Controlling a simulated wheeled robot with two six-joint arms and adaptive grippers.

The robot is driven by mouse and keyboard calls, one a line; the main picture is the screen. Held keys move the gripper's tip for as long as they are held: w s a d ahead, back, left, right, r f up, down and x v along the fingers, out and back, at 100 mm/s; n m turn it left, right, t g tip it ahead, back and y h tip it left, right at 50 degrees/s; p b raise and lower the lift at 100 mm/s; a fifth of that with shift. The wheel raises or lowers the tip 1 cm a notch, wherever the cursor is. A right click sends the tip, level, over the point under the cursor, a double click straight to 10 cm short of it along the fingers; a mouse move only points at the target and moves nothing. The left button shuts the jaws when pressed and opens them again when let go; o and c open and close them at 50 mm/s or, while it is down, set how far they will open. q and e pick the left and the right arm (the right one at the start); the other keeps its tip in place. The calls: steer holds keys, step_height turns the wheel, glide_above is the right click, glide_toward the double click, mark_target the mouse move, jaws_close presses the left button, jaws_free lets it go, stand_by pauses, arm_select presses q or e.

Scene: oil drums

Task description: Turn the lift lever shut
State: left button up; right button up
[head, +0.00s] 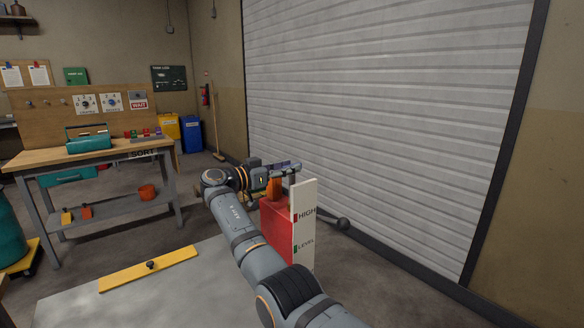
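A red box (276,222) stands at the middle of the head view, with a white upright board (303,230) marked HIGH and LEVEL on its right side. A dark round knob (343,223) on a short rod sticks out to the right behind the board. An orange part (274,188) sits above the red box, just under my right gripper. I cannot tell for sure which of these is the lift lever. My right gripper (293,167) is above the box, pointing right, its fingers seen small and side-on. Whether it grips anything is unclear. My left gripper is out of view.
A grey surface (150,290) with a yellow bar (150,268) lies at the front left. A workbench (60,156) with a teal toolbox (88,138) stands at the left. A shutter door (390,110) closes off the right side. Open floor lies between bench and box.

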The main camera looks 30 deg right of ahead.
steer(key=a, duration=1)
steer(key=shift+s, duration=0.35)
steer(key=shift+a, duration=0.15)
